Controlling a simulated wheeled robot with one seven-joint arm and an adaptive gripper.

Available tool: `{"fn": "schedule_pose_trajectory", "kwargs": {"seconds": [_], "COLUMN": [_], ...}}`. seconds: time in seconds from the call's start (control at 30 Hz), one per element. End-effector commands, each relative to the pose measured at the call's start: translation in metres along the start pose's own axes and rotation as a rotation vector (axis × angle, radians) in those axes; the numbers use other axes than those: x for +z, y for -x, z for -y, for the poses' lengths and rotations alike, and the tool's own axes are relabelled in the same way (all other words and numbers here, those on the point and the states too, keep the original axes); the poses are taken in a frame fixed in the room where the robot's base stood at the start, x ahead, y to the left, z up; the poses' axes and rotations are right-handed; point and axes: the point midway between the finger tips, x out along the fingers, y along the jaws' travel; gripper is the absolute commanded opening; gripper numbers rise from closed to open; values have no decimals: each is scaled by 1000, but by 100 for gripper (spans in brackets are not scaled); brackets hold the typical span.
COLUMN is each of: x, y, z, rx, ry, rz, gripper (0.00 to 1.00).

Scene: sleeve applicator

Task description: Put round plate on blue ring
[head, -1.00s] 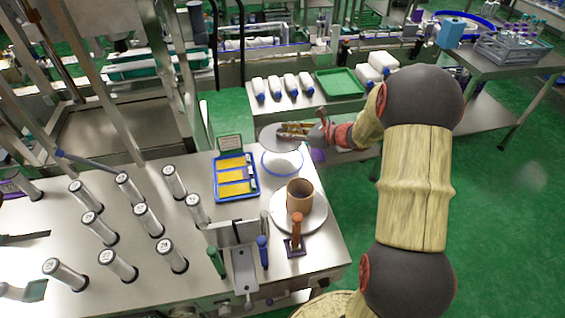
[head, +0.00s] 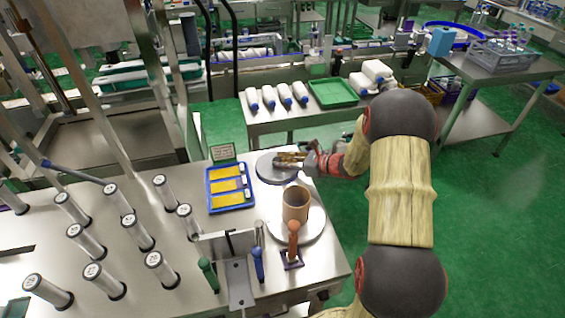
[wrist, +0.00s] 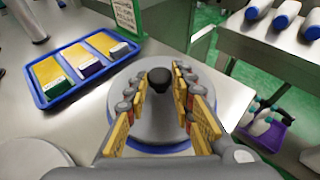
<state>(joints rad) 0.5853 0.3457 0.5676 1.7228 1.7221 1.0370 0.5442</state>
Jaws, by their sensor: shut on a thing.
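The round plate (head: 277,172) is a grey disc with a black knob (wrist: 160,78) on top. The blue ring (wrist: 165,149) shows as a thin arc under the plate's near edge in the wrist view. In the head view the plate covers the ring. The plate looks level and over the ring; I cannot tell whether it rests on it or hangs just above.
A blue tray (head: 211,190) with yellow packs lies left of the plate. Several metal cylinders (head: 138,234) stand on the left. The table's right edge is close to the plate.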

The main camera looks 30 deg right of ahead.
Motion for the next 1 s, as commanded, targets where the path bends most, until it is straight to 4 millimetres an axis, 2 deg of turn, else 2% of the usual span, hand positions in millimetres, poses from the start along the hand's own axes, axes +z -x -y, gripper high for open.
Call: {"fn": "schedule_pose_trajectory", "kwargs": {"seconds": [0.2, 0.23, 0.53, 0.9, 1.0], "x": [-3, -3, -3, 2, 2], "y": [-1, -1, -1, 1, 13], "z": [0, 0, 0, 0, 1], "rx": [0, 0, 0, 0, -3], "ry": [0, 0, 0, 0, -1], "rz": [0, 0, 0, 0, 0], "gripper": [0, 26, 43, 43, 43]}}
